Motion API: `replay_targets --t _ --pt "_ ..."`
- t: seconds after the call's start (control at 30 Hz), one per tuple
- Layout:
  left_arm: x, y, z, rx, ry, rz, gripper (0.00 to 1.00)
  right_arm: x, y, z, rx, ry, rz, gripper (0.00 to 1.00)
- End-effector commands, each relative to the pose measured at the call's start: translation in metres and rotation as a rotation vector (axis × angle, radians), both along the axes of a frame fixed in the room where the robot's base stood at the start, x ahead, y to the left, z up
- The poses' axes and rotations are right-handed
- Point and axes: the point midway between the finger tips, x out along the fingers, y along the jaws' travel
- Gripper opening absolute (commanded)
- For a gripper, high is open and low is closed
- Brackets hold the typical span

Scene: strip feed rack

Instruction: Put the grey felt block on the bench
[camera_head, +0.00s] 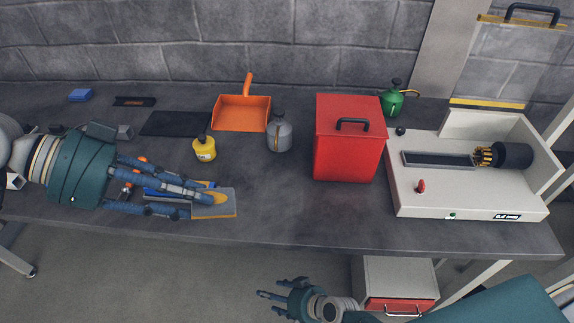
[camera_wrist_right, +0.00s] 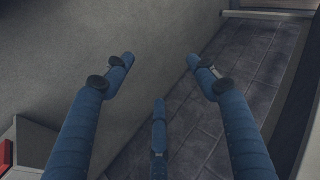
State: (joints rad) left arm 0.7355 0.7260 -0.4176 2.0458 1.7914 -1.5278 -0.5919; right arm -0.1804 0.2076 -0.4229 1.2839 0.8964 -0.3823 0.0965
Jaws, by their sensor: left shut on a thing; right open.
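The grey felt block (camera_head: 228,208), a flat grey piece with an orange lower edge, is near the bench's front edge in the head view. My left gripper (camera_head: 206,200) reaches in from the left and is shut on it; the fingers cover part of its top. I cannot tell whether the block touches the bench (camera_head: 290,215) or is held just above it. My right gripper (camera_head: 268,287) is open and empty, low in front of the bench; its spread fingers also show in the right wrist view (camera_wrist_right: 160,78).
A blue item (camera_head: 165,190) lies partly under my left fingers. A yellow bottle (camera_head: 204,149), grey bottle (camera_head: 279,133), orange dustpan (camera_head: 240,115) and red box (camera_head: 347,150) stand behind. A white machine (camera_head: 470,190) fills the right end. Bench between block and red box is clear.

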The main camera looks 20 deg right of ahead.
Motion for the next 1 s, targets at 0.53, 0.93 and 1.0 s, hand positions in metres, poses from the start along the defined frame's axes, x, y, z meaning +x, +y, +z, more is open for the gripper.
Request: replay_targets --t 0.53,0.93,1.0 --pt "0.000 0.000 0.000 0.000 0.000 0.000 0.09 0.030 0.150 0.288 0.725 -0.043 0.121 0.58" --pt "0.000 0.000 0.000 0.000 0.000 0.000 0.08 0.081 0.009 0.472 0.234 -0.683 0.806 0.58" --pt "0.000 0.000 0.000 0.000 0.000 0.000 0.08 0.077 -0.017 0.498 0.110 -0.784 0.920 0.58"
